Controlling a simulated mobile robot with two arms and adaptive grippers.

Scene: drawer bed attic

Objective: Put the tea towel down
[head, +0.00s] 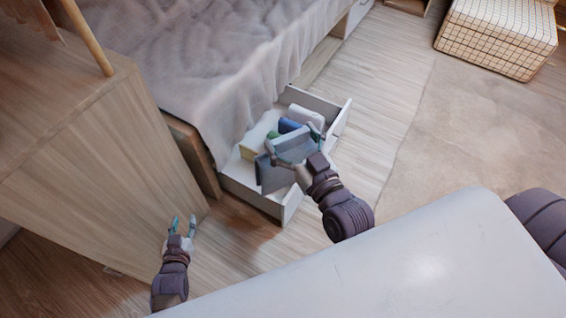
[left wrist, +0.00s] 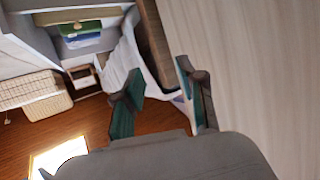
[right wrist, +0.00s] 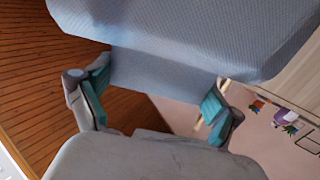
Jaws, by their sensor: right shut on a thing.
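The tea towel is a grey-blue folded cloth (head: 292,150) in my right gripper (head: 291,140), over the near part of the open drawer (head: 254,198) in the head view. In the right wrist view the towel (right wrist: 190,50) spans the gap between the two spread fingers, which are shut on its sides. A darker grey-blue panel (head: 274,177) hangs just below it; I cannot tell whether it is part of the towel. Whether the towel touches the drawer's contents is hidden. My left gripper (head: 181,226) is open and empty, low beside the wooden cabinet.
The drawer holds several folded items, including a white one (head: 259,133) and a blue one (head: 289,125). The bed (head: 210,60) stands behind it, and the wooden cabinet (head: 110,150) is at left. Floor right of the drawer is clear up to a checked pouf (head: 498,40).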

